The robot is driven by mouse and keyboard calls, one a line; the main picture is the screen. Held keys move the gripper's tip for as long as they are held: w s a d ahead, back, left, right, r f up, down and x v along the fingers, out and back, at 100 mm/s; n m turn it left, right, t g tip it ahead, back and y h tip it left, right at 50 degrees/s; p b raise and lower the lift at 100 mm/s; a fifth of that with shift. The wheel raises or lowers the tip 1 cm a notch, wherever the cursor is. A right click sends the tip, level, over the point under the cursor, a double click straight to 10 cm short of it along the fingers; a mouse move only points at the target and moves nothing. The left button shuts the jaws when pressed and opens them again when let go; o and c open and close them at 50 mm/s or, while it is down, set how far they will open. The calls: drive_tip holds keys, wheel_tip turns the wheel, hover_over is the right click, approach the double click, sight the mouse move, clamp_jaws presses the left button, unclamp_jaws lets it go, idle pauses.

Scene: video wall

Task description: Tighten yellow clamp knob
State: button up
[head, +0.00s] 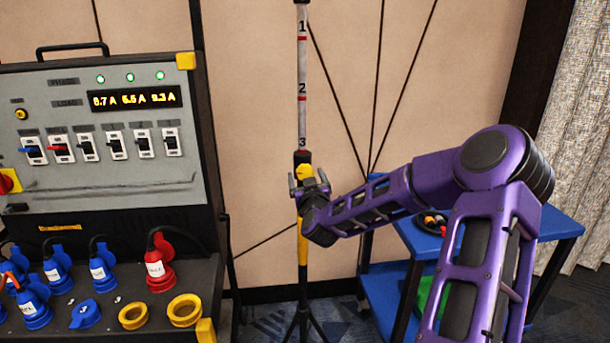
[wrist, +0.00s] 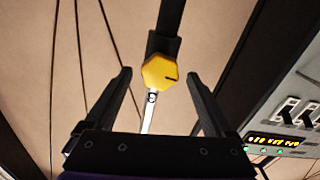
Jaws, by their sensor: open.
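The yellow clamp knob (head: 305,171) sits on the dark collar of a vertical stand pole, just below the mark 3. In the wrist view the yellow knob (wrist: 162,72) shows as a faceted yellow head with a dark line on its right side. My gripper (head: 309,180) is at the knob's height and overlaps its lower part in the head view. In the wrist view my gripper (wrist: 160,78) is open, with one dark finger on each side of the knob and clear gaps between. I see no contact.
A power panel (head: 100,140) with switches and a lit display stands at left, with plugs (head: 160,270) in front. A blue cart (head: 400,285) stands at right behind my arm. Dark cables run along the beige wall (head: 250,100).

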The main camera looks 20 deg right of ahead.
drive_tip(key=shift+x, duration=1.1)
drive_tip(key=c, duration=1.4)
